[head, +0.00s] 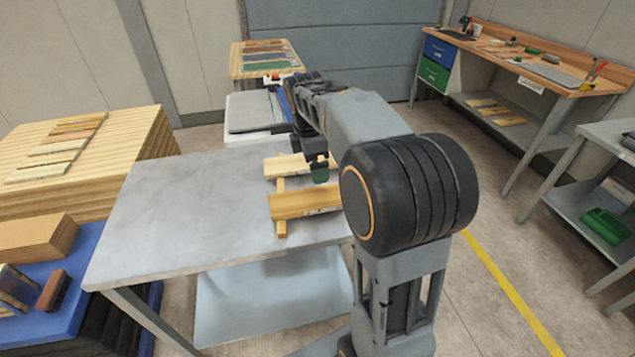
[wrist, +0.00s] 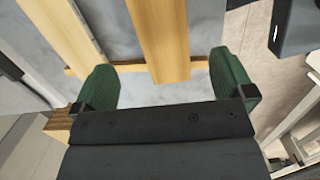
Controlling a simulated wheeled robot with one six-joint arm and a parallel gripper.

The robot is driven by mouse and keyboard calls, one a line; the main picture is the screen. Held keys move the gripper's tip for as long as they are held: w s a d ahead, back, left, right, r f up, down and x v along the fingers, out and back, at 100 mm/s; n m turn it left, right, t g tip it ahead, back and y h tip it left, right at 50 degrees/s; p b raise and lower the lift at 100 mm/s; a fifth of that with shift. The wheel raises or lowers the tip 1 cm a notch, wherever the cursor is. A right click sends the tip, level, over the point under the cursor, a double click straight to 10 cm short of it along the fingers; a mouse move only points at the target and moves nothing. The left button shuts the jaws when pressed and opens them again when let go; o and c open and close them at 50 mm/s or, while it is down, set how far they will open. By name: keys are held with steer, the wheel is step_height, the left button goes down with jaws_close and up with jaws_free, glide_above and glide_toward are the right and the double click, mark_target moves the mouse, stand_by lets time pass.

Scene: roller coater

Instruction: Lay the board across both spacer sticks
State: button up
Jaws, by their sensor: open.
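Two pale wooden boards lie side by side on the grey table: a far board (head: 286,166) and a near board (head: 300,204). A thin spacer stick (head: 281,220) runs under their left part. My gripper (head: 318,160) is at the right end of the far board. In the wrist view, my open gripper (wrist: 165,82) has its green fingers on either side of a board (wrist: 163,40), with gaps on both sides. That board crosses over a stick (wrist: 130,68). A second board (wrist: 62,25) lies to its left. My arm hides the right side; the other stick is not clear in the head view.
The grey table (head: 175,200) is bare left of the boards. A stack of wood (head: 70,145) and a blue surface with blocks (head: 85,265) stand at left. A workbench (head: 540,70) is at back right. A wooden piece (wrist: 60,124) shows beside my gripper.

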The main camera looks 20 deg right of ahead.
steer(key=s+a+f+m+t, duration=0.2)
steer(key=s+a+f+m, duration=0.1)
steer(key=s+m, duration=0.4)
steer(key=s+a+f+m+t+y, duration=0.1)
steer(key=s+a+f+m, duration=0.2)
steer(key=s+a+m, duration=0.2)
steer(key=s+m, duration=0.3)
steer(key=s, duration=0.1)
steer(key=shift+s+t+y, duration=0.15)
steer(key=shift+t+y, duration=0.15)
steer(key=shift+t, duration=0.1)
steer(key=shift+r, duration=0.1)
steer(key=shift+r+p, duration=0.75)
steer(key=shift+r, duration=0.15)
